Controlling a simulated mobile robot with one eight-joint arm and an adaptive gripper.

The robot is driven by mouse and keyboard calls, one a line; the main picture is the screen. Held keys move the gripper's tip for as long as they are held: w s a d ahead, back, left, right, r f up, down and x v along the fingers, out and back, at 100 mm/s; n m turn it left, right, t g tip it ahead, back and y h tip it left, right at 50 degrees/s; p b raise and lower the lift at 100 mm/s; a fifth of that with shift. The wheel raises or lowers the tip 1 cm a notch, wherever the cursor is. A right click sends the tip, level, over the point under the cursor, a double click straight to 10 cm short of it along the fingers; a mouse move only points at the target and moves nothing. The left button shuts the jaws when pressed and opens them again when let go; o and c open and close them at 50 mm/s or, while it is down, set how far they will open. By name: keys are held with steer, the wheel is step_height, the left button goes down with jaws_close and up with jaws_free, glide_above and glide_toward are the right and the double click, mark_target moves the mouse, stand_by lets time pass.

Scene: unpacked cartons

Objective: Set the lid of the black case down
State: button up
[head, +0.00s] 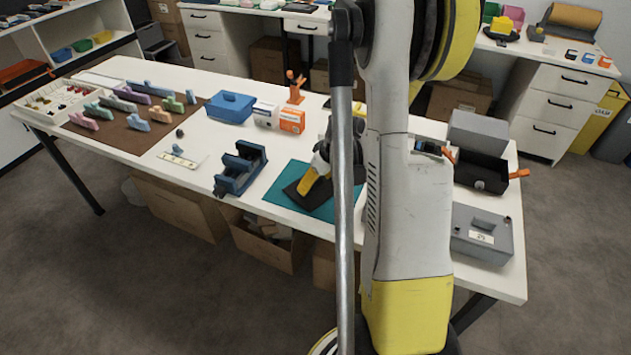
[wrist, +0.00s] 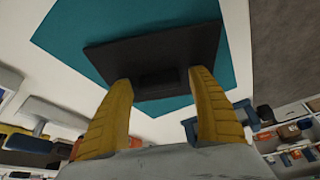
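A flat black lid (wrist: 200,45) with a small raised block or grip in its middle lies over the teal mat (wrist: 75,45). In the head view the lid (head: 296,190) appears to rest on the teal mat (head: 283,178), though slight clearance cannot be ruled out. My gripper (wrist: 161,80) has its yellow fingers spread to either side of the lid's middle block, with visible gaps. In the head view my gripper (head: 314,180) points down at the lid and partly hides it. The black case (head: 478,173) stands open at the right, partly behind my arm.
A grey case (head: 482,238) and a grey box (head: 478,132) stand near the black case. A dark blue holder (head: 240,168) is left of the mat. A blue box (head: 230,107) and orange-white cartons (head: 291,120) stand behind. White tabletop is bare in front of the blue holder.

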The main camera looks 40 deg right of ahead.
steer(key=shift+r+p, duration=0.4)
steer(key=shift+r, duration=0.1)
steer(key=p+v, duration=0.4)
steer(key=v, duration=0.7)
steer(key=a+r, duration=0.5)
steer(key=a, duration=0.3)
steer(key=a+r, duration=0.5)
steer(key=a, duration=0.3)
steer(key=s+a+r+t, duration=0.1)
steer(key=s+a+r, duration=0.1)
steer(key=a, duration=0.4)
steer(key=s+a+r+t, duration=0.1)
steer(key=s+a+r, duration=0.1)
steer(key=s+a, duration=0.3)
steer(key=shift+s+a+r+t, duration=0.2)
steer(key=shift+a+r+t, duration=0.15)
steer(key=shift+a, duration=0.85)
